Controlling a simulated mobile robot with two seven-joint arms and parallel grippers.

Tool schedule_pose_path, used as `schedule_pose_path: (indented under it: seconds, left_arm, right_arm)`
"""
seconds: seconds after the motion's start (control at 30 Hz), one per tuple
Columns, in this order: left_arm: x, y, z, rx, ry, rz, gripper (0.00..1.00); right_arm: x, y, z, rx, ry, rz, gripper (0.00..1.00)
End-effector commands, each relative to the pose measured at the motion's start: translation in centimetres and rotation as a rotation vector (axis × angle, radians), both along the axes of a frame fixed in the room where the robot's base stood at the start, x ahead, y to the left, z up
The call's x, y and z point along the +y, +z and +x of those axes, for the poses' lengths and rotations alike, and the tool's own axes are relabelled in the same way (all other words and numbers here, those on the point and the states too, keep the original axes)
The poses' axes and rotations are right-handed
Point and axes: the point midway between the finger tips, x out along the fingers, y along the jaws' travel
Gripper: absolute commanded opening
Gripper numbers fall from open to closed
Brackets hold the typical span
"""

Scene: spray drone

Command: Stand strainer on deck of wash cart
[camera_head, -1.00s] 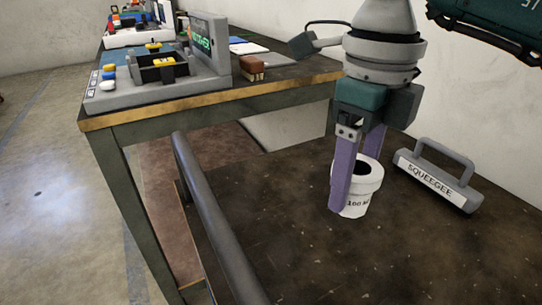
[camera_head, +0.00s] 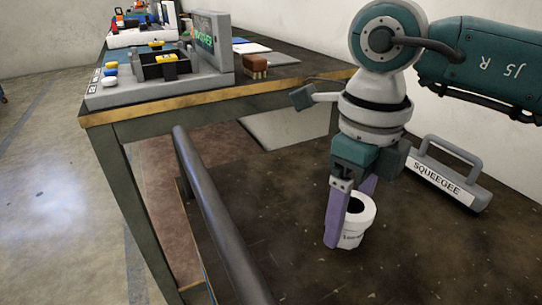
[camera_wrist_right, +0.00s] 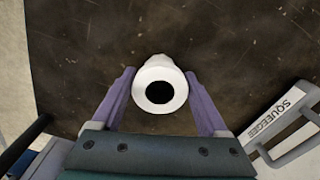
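The strainer (camera_head: 366,226) is a small white cup with a dark round opening and a partly covered label. It is at the dark brown, speckled deck (camera_head: 290,215) of the wash cart, opening up and leaning slightly. I cannot tell whether its base touches the deck. My right gripper (camera_head: 344,225) points down with its purple fingers on either side of the strainer, shut on it. In the right wrist view the strainer (camera_wrist_right: 160,64) lies between the two fingers, its rim close to both. My left gripper is not in view.
A grey squeegee (camera_head: 425,178) with a handle lies on the deck to the right, near the wall. A grey rail (camera_head: 215,215) runs along the deck's left side. A workbench (camera_head: 200,101) with a control box and brush stands behind left. The deck's front is clear.

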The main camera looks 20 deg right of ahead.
Motion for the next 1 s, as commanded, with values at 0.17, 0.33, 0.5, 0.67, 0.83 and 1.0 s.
schedule_pose_path:
  seconds: [0.17, 0.33, 0.5, 0.67, 0.83, 1.0]
  left_arm:
    - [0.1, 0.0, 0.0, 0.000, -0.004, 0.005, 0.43]
    - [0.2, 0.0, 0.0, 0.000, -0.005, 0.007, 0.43]
    - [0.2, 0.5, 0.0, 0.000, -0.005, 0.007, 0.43]
    - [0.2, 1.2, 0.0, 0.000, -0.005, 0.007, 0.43]
    - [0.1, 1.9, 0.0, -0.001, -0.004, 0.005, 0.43]
    - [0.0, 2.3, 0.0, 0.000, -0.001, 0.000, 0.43]
  right_arm:
    - [0.0, 0.0, 0.0, 0.001, 0.000, 0.000, 0.98]
    - [0.0, 0.0, 0.0, 0.001, 0.000, 0.000, 0.98]
    - [0.0, 0.8, 0.0, 0.000, 0.000, 0.000, 0.98]
    - [-0.1, 3.8, 0.1, -0.005, 0.001, -0.001, 0.98]
    - [0.0, 7.7, 0.1, -0.004, 0.000, -0.001, 0.98]
    - [0.0, 10.8, 0.0, -0.002, 0.000, 0.000, 0.98]
